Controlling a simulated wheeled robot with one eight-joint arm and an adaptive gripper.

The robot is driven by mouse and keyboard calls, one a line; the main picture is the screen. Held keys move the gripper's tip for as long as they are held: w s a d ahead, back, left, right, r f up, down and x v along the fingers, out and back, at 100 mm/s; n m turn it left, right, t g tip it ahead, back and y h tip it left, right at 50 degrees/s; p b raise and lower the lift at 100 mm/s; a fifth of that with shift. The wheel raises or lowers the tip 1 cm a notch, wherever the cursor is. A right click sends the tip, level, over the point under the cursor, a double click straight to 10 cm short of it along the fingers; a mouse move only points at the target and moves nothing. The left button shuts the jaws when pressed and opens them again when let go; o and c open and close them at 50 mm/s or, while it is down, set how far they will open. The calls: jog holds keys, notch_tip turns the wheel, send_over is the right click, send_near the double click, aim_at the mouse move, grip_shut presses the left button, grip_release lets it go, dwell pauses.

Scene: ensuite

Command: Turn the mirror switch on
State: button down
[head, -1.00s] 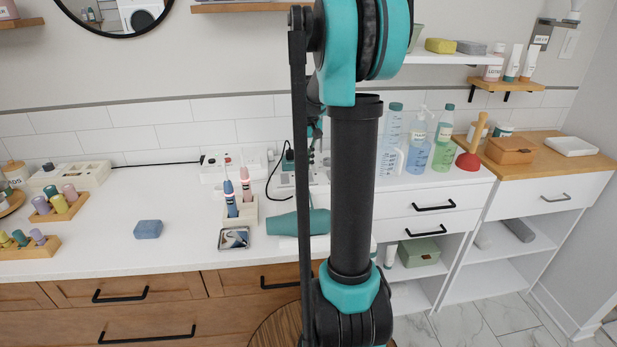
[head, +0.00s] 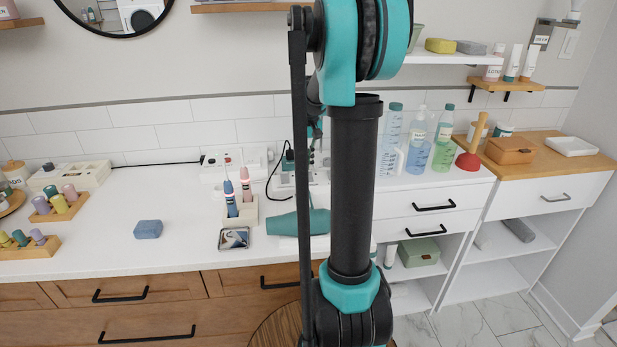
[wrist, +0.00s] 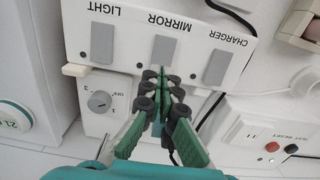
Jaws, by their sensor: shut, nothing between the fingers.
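The mirror switch (wrist: 164,51) is a grey rocker in the middle of a white panel (wrist: 133,52) in the wrist view, beside the label MIRROR. The light switch (wrist: 102,43) is to its left and the charger switch (wrist: 217,67) to its right. My gripper (wrist: 160,73) is shut and empty. Its green fingertips overlap the lower end of the mirror switch in the picture; I cannot tell whether they touch it. Whether the rocker is pressed on or off is not clear. In the head view my arm hides most of the panel area.
Below the panel in the wrist view are a dial (wrist: 99,101) and a white box with red and black buttons (wrist: 265,130). The left counter has free room.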

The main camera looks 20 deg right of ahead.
aim_at(308, 174)
jog(key=shift+f, duration=1.05)
dwell(0.5)
jog(key=shift+r, duration=3.5)
jog(key=shift+s, duration=0.1)
